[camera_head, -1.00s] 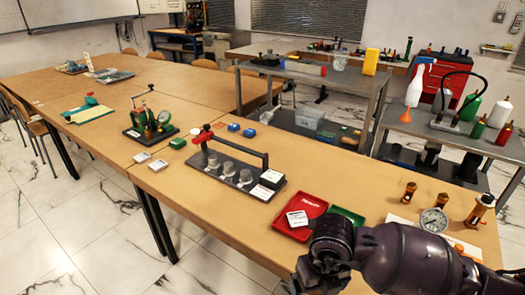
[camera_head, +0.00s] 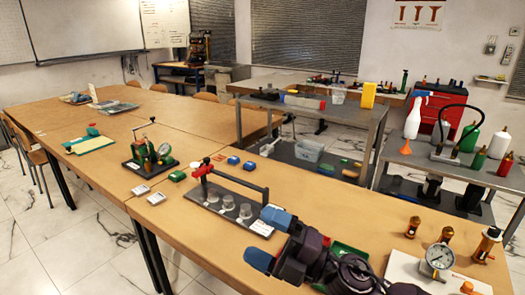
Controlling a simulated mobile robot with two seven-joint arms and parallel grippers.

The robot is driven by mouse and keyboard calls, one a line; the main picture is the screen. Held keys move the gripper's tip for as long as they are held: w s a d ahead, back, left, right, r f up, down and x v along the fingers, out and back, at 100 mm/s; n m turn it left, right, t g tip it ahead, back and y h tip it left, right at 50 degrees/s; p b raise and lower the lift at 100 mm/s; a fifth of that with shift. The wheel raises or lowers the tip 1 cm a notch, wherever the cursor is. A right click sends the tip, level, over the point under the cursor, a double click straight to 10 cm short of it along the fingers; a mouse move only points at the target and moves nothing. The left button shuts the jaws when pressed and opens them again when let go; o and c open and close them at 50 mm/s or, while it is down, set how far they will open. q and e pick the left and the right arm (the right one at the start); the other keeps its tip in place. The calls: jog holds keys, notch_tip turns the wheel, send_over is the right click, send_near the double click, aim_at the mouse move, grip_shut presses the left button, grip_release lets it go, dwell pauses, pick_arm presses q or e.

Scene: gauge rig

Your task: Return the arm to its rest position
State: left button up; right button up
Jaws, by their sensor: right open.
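My right arm (camera_head: 345,275) reaches in from the bottom right over the near table. My right gripper (camera_head: 268,239) points left, with its two blue fingers spread apart and nothing between them. It overlaps the front right end of the dark gauge rig base (camera_head: 208,195) in the picture; I cannot tell how high above the table it is. My left gripper is not in view.
A green tray (camera_head: 346,249) shows behind my arm. A dial gauge (camera_head: 440,257) and brass fittings (camera_head: 413,227) stand on the right. The wooden table (camera_head: 165,218) is clear at front left.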

jog(key=w+d+f+m+t+h, duration=0.4)
jog(key=d+f+m+t+h, duration=0.6)
jog(key=d+f+m+h, duration=0.8)
jog(key=s+d+f+m+g+h, duration=0.1)
jog(key=s+d+f+m+g, duration=0.2)
jog(key=s+f, duration=0.5)
jog(key=s+d+f+m+g+h, duration=0.1)
jog(key=s+d+f+m+g, duration=0.2)
jog(key=s, duration=1)
jog(key=d+f+m, duration=0.3)
jog(key=f+m, duration=0.1)
jog(key=m, duration=0.1)
jog(key=shift+d+f+m, duration=0.2)
jog(key=shift+f+m, duration=0.1)
jog(key=shift+f, duration=0.05)
